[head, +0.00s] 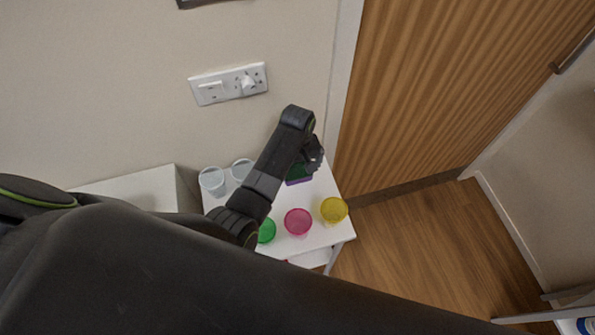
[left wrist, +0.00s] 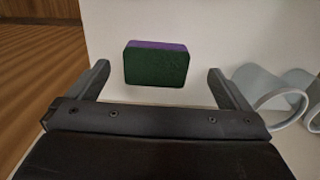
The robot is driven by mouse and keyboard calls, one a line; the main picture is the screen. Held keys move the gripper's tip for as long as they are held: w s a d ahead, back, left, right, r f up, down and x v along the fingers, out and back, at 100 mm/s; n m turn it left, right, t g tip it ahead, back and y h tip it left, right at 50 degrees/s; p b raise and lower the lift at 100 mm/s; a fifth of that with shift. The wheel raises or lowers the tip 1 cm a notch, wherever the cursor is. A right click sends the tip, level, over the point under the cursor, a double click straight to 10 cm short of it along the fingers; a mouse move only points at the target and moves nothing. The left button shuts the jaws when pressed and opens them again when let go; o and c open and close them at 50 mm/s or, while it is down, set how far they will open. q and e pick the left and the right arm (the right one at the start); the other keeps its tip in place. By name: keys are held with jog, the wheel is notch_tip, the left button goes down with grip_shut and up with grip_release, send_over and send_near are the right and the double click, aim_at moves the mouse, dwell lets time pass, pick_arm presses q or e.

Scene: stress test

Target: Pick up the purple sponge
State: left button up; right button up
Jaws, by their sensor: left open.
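The purple sponge (left wrist: 156,66) has a dark green face and a purple edge. In the left wrist view it lies on the white table between and beyond my left gripper's two fingers, not visibly touched by either. In the head view the sponge (head: 299,176) is partly hidden beneath my left gripper (head: 311,164), which hangs over it. My left gripper (left wrist: 158,82) is open and empty. My right gripper does not show.
Two clear cups (head: 212,181) stand at the table's left; they also show at the right in the wrist view (left wrist: 280,92). Green (head: 266,231), pink (head: 298,222) and yellow (head: 333,210) cups line the white table's (head: 322,236) front. A wall rises behind.

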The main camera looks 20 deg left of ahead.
aim_at(299, 174)
pick_arm(q)
jog(key=shift+w+d+f+p, duration=0.1)
jog(key=shift+f+p, duration=0.1)
jog(key=shift+f, duration=1.15)
jog(key=shift+d+f+p, duration=0.1)
jog(key=shift+f+p, duration=0.05)
jog(key=shift+f, duration=1.2)
jog(key=c, duration=1)
